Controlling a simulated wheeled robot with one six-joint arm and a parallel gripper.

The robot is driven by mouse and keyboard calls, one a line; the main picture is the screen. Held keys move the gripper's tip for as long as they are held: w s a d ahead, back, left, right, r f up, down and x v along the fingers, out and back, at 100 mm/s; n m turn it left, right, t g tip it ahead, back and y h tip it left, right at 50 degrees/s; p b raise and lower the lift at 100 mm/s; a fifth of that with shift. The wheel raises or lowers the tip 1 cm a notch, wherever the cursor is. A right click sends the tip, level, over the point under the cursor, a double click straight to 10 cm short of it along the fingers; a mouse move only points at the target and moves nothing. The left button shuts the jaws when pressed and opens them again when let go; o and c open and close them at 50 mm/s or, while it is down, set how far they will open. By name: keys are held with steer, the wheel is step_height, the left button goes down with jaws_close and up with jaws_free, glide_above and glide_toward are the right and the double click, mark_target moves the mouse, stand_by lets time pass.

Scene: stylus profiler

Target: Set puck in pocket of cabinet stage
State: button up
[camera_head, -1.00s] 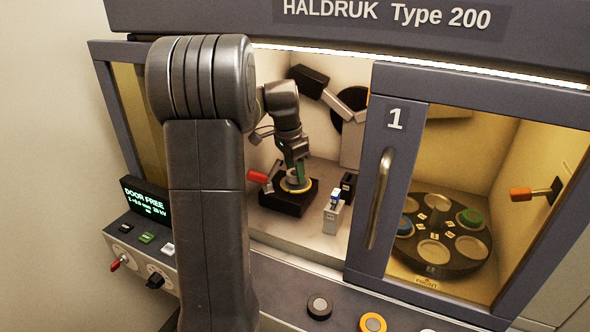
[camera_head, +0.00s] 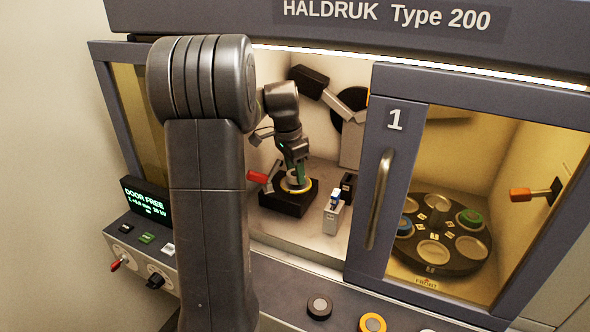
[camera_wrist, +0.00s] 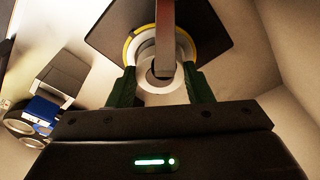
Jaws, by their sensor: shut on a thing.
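My gripper (camera_head: 299,174) reaches into the open cabinet bay and is over the black stage (camera_head: 290,205). In the wrist view its green fingers (camera_wrist: 162,92) are shut on a pale, ring-shaped puck (camera_wrist: 150,84). The puck is at the stage's yellow-rimmed round pocket (camera_wrist: 135,48), which also shows as a yellow ring in the head view (camera_head: 309,188). I cannot tell whether the puck rests fully in it. A grey bar crosses in front of the puck and pocket in the wrist view and hides part of them.
A red-handled lever (camera_head: 258,177) is at the stage's left. A small grey block with a blue part (camera_head: 334,214) stands to its right. A door with a handle (camera_head: 379,200) and a round carousel (camera_head: 436,268) are further right. My arm hides the left of the bay.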

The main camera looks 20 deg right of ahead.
steer(key=shift+f, duration=0.25)
steer(key=shift+f+b, duration=0.3)
steer(key=shift+f, duration=0.05)
steer(key=shift+f, duration=0.1)
stand_by(0.7)
steer(key=shift+r+p, duration=0.8)
steer(key=shift+r, duration=0.05)
